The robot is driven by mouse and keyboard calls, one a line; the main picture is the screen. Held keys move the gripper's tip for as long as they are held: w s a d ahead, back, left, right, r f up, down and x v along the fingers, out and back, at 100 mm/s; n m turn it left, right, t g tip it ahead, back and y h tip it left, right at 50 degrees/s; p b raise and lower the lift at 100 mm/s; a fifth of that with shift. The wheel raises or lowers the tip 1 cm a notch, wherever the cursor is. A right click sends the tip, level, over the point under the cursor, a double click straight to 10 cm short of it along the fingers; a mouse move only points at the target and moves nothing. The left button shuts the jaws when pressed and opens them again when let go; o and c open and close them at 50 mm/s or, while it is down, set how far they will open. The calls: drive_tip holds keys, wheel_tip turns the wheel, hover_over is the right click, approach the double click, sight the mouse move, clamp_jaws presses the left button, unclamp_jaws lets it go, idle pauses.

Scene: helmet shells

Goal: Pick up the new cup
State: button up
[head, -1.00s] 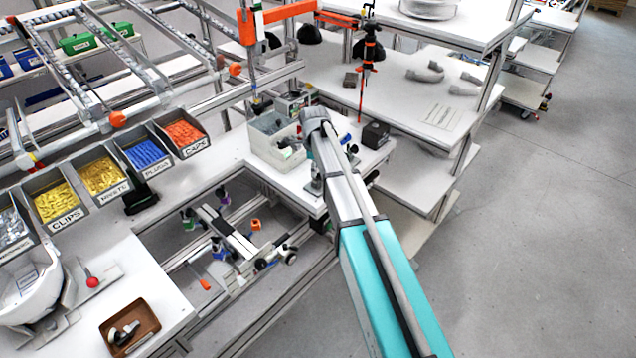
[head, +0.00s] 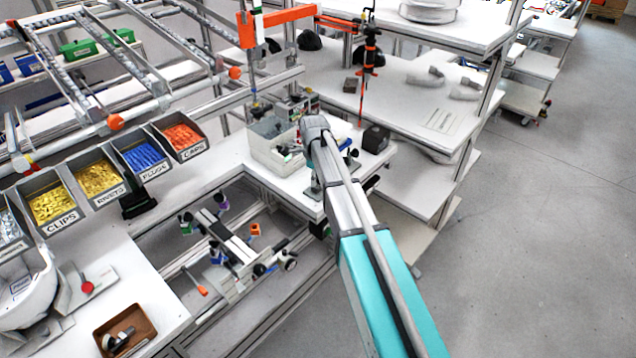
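I cannot pick out a cup for certain in the head view. A brown tray (head: 152,318) at the lower left holds small dark and grey parts (head: 118,338), too small to name. A light grey open bin (head: 262,152) on the white bench also holds small dark items (head: 288,154). My arm reaches up from the bottom right, and its far end is over the bench beside this bin. My gripper is mostly hidden behind the arm's end, and its fingers cannot be made out.
Labelled bins of clips (head: 52,204), rivets (head: 97,178), plugs (head: 142,157) and caps (head: 183,138) line the left bench. A dark box (head: 376,138) stands right of my arm. An orange hoist (head: 280,16) hangs behind. Floor (head: 540,220) at right is clear.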

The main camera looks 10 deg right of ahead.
clamp_jaws()
drive_tip(key=shift+r, duration=0.25)
drive_tip(key=shift+r+p, duration=0.8)
drive_tip(key=shift+p, duration=0.25)
drive_tip(key=s+d+r+p, duration=0.1)
drive_tip(key=s+r+p, duration=1)
drive_tip(key=s, duration=0.3)
drive_tip(key=shift+d, duration=0.15)
drive_tip(key=shift+f, duration=0.1)
